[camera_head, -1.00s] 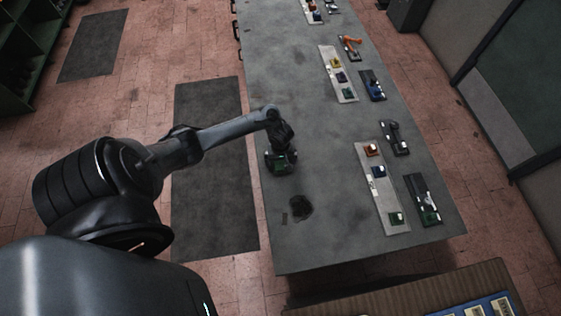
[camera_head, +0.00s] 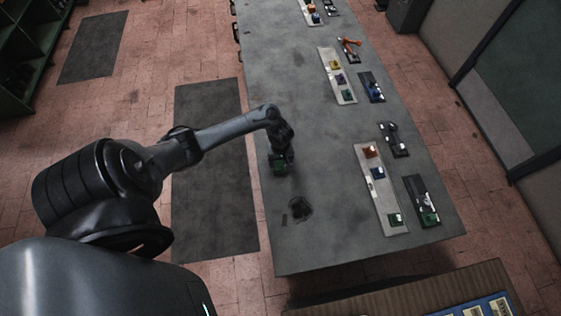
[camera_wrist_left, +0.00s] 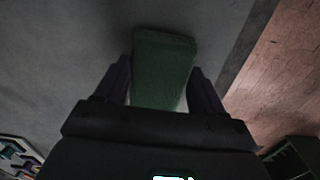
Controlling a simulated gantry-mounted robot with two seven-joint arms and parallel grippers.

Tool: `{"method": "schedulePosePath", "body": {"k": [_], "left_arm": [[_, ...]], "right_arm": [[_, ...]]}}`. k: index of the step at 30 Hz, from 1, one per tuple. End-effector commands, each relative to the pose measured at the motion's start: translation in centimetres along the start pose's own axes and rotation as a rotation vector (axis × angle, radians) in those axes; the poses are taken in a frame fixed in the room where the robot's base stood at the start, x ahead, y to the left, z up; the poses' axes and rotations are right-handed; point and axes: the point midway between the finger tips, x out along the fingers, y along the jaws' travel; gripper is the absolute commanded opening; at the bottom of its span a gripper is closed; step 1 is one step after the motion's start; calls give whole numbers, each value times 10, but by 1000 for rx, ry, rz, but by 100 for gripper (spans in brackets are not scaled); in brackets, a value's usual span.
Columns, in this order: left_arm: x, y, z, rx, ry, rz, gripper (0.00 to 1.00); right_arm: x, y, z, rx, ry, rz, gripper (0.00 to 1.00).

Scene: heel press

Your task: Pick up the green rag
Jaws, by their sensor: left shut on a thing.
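The green rag (camera_head: 279,168) is at my left gripper (camera_head: 281,160), over the left side of the grey table in the head view. In the left wrist view the green rag (camera_wrist_left: 162,68) sits between the two dark fingers of my left gripper (camera_wrist_left: 163,85), which is shut on it. The rag looks like a thick green block there. Whether it touches the table is hard to tell. My right gripper is not in view.
The long grey table (camera_head: 330,190) holds white strips (camera_head: 381,190) with small coloured blocks and dark trays (camera_head: 421,200) along its right side. A dark crumpled thing (camera_head: 300,208) lies nearer its front. A brown surface (camera_head: 400,297) stands in front. The table's middle is clear.

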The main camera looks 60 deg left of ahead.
Motion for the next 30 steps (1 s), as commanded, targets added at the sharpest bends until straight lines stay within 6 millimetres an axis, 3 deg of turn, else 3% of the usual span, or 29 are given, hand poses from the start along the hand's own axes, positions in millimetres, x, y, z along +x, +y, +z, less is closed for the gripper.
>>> {"method": "schedulePosePath", "body": {"k": [5, 18, 24, 30], "left_arm": [[-31, 0, 0, 0, 0, 2, 40], [-79, 30, 80, 1, -3, 2, 40], [-90, 38, 101, 0, -1, 1, 40], [-94, 41, 109, 0, -1, 0, 40]], "right_arm": [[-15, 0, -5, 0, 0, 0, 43], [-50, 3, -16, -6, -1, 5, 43], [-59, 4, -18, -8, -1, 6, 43], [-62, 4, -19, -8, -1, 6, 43]]}}
